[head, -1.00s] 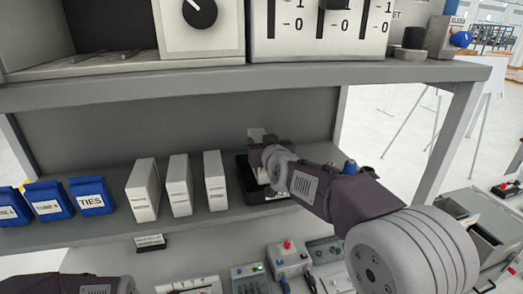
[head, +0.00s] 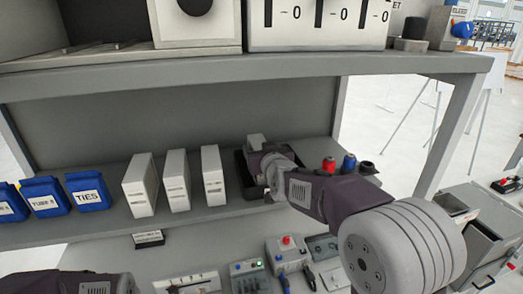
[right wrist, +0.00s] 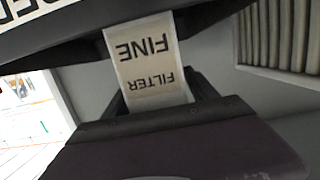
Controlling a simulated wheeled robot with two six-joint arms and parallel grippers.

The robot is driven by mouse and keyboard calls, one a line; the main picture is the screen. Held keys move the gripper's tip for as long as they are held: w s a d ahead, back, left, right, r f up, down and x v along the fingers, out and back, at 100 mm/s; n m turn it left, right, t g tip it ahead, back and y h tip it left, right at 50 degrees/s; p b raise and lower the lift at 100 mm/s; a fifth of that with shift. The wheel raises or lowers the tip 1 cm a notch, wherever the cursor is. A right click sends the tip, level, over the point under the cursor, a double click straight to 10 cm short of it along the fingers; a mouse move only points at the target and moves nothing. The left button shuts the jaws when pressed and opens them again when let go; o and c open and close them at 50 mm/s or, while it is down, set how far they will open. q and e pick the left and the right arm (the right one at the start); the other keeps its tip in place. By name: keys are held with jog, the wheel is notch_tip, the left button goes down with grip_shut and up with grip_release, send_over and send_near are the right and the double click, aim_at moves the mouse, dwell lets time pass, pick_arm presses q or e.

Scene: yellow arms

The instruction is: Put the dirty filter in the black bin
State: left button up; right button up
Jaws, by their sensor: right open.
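The black bin (head: 243,180) stands on the middle shelf, right of three white boxes, partly hidden by my right arm. My right gripper (head: 257,148) is over it. In the right wrist view my right gripper (right wrist: 157,88) is open, with a white filter (right wrist: 145,55) between its fingers. The filter's label reads "FILTER FINE" upside down. I cannot tell whether the filter rests in the bin or touches the fingers. My left arm's end is at the bottom left; its gripper is out of frame.
Three white boxes (head: 177,180) and several blue bins (head: 88,192) stand left on the shelf. Red and blue knobs (head: 348,163) are right of my right wrist. A grey upper shelf (head: 250,68) overhangs. Small devices (head: 288,255) lie below. The right wrist view shows beige pleats (right wrist: 280,35).

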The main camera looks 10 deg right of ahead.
jog(key=shift+s+r, duration=0.15)
jog(key=shift+r, duration=0.15)
jog(key=s, duration=0.3)
jog(key=s+r+b, duration=0.1)
jog(key=s, duration=0.1)
jog(key=shift+s+d, duration=0.1)
jog(key=shift+s, duration=0.05)
jog(key=s+r, duration=0.1)
jog(key=s, duration=0.5)
jog(key=shift+s+p, duration=0.15)
jog(key=shift+p, duration=0.25)
